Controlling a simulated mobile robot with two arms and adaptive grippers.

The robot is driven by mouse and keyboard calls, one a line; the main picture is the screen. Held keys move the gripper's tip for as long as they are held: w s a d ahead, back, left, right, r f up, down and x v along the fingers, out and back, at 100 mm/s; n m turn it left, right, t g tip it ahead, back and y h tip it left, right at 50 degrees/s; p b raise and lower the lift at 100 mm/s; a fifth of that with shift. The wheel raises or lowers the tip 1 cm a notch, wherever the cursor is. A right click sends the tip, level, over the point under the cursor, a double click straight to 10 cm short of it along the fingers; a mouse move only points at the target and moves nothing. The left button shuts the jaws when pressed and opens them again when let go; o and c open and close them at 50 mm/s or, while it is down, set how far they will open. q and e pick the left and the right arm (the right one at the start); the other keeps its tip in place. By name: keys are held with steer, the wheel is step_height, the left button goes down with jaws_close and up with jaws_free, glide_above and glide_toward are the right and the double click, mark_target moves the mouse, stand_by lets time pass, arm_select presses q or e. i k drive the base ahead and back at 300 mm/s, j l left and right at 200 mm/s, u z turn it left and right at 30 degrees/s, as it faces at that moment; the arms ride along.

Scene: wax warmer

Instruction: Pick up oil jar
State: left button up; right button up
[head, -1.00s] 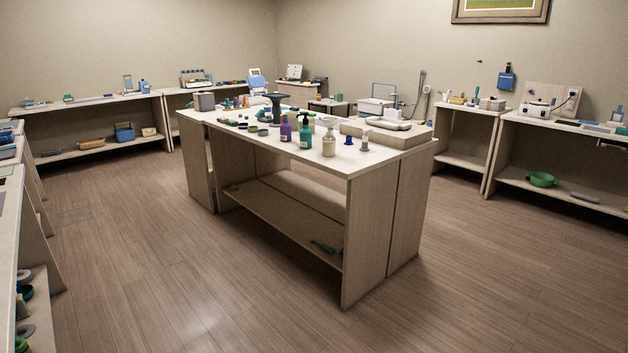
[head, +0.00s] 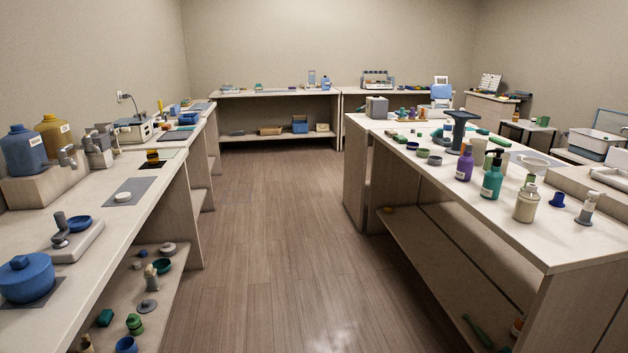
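I cannot tell for sure which vessel is the oil jar. On the right table stand a cream jar (head: 525,205) with a narrow top, a teal pump bottle (head: 491,176) and a purple bottle (head: 465,164). On the left counter, a large blue jug (head: 24,152) and a yellow jug (head: 55,138) stand on a raised block. A blue lidded pot (head: 26,278) sits nearer on that counter. Neither of my grippers is in view.
The left counter (head: 105,215) and right table (head: 560,245) flank a clear wooden floor aisle (head: 280,240). Small bowls and bottles sit on the left lower shelf (head: 165,305). A long table (head: 270,94) stands at the back wall.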

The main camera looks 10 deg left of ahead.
mark_target(152, 156)
steer(key=i+j+u, duration=0.15)
steer(key=i+u, duration=0.35)
steer(key=i+l+u, duration=0.15)
steer(key=i+u, duration=0.35)
steer(key=i, duration=0.2)
steer(key=i+l+u, duration=0.3)
steer(key=i+u, duration=0.2)
steer(key=i, duration=0.1)
